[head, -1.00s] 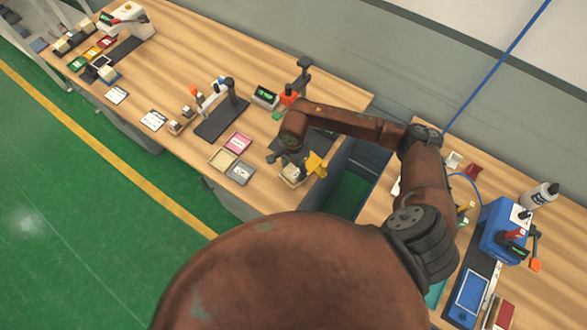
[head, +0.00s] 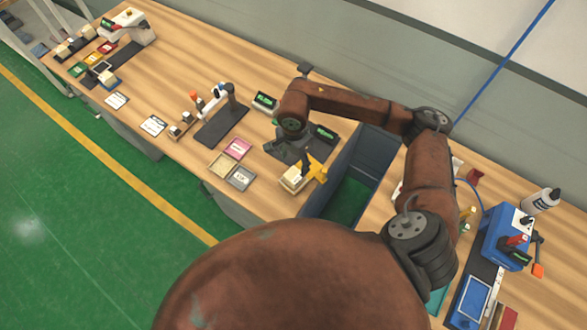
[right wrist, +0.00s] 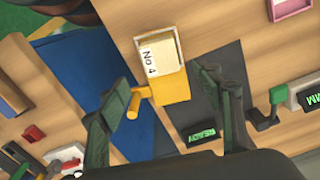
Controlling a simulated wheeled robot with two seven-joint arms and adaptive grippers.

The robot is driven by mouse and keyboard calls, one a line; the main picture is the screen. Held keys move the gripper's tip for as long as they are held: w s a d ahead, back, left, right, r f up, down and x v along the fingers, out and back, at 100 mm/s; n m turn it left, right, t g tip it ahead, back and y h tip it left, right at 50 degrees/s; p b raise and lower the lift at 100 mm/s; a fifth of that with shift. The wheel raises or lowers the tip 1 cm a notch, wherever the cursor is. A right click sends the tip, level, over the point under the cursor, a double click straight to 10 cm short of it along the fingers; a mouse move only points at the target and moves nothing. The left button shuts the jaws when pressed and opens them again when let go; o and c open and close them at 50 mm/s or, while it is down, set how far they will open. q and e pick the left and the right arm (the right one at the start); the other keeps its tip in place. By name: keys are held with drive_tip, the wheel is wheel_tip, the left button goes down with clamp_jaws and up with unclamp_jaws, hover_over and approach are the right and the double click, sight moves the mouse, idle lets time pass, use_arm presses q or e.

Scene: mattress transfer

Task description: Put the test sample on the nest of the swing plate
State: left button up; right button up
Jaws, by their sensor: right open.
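In the head view the block (head: 291,178) and yellow plate (head: 318,171) are beside the dark bin. My right gripper (head: 298,154) is just beyond them in the picture. In the right wrist view its fingers (right wrist: 165,80) are spread wide and empty, apart from the block. How the block is seated in the nest is partly hidden. My left gripper is out of view.
A deep dark bin (head: 345,180) stands at the right. Pink (head: 237,148) and grey (head: 240,178) trays lie to the left. A dark stand (head: 222,120) and a small display (head: 264,101) are further back. A blue device (head: 503,238) stands at the far right.

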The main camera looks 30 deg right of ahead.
wheel_tip(320, 180, up, 2)
drive_tip(key=shift+r, duration=0.15)
